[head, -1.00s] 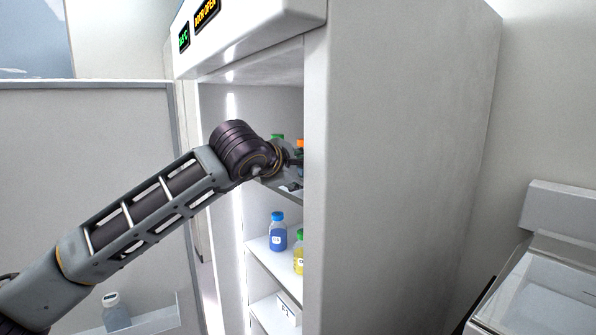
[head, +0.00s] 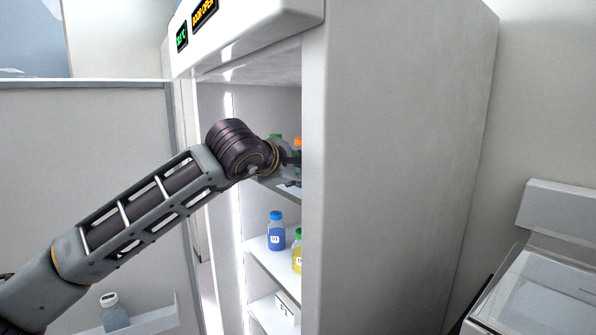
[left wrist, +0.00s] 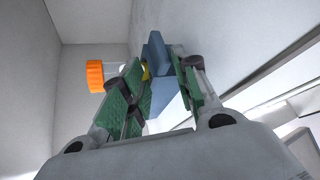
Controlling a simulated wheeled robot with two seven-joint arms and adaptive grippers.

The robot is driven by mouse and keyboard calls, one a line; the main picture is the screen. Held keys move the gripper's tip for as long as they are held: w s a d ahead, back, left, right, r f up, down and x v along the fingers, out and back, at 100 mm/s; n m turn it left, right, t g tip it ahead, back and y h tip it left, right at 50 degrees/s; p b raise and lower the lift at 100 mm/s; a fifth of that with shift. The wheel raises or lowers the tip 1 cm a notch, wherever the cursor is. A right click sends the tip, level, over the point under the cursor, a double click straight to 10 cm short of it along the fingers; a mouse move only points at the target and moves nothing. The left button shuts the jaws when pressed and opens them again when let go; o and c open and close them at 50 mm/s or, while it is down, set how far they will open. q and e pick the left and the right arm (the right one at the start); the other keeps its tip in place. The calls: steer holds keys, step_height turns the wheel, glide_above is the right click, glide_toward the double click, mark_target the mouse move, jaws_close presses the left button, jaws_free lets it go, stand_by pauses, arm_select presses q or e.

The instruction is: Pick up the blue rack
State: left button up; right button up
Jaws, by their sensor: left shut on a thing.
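The blue rack (left wrist: 156,52) shows in the left wrist view as a blue block at and beyond my fingertips. My left gripper (left wrist: 160,82), with green finger pads, is shut on it. Part of the rack is hidden behind the fingers. In the head view my left gripper (head: 289,160) reaches into the open fridge at the upper shelf, and the fridge's side wall partly hides it. I cannot make out the rack in that view. My right gripper is in neither view.
An orange cap (left wrist: 95,76) is close left of my fingers. On the shelf below stand a blue bottle (head: 276,237) and a yellow bottle (head: 297,258). The fridge side wall (head: 400,160) is right of the gripper; the open door (head: 90,180) is left.

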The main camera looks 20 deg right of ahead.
arm_select(q)
steer(key=shift+w+a+f+b, duration=0.15)
steer(key=shift+w+a, duration=0.15)
steer(key=shift+a, duration=0.3)
steer(key=shift+w+a+b, duration=0.1)
steer(key=shift+w+a, duration=0.2)
steer(key=shift+a, duration=0.3)
steer(key=shift+w+a+f+b, duration=0.15)
steer(key=shift+w+a, duration=0.15)
steer(key=shift+a, duration=0.3)
jaws_close()
steer(key=shift+w+a+r, duration=0.15)
steer(key=shift+w+a, duration=0.05)
steer(key=shift+a, duration=0.2)
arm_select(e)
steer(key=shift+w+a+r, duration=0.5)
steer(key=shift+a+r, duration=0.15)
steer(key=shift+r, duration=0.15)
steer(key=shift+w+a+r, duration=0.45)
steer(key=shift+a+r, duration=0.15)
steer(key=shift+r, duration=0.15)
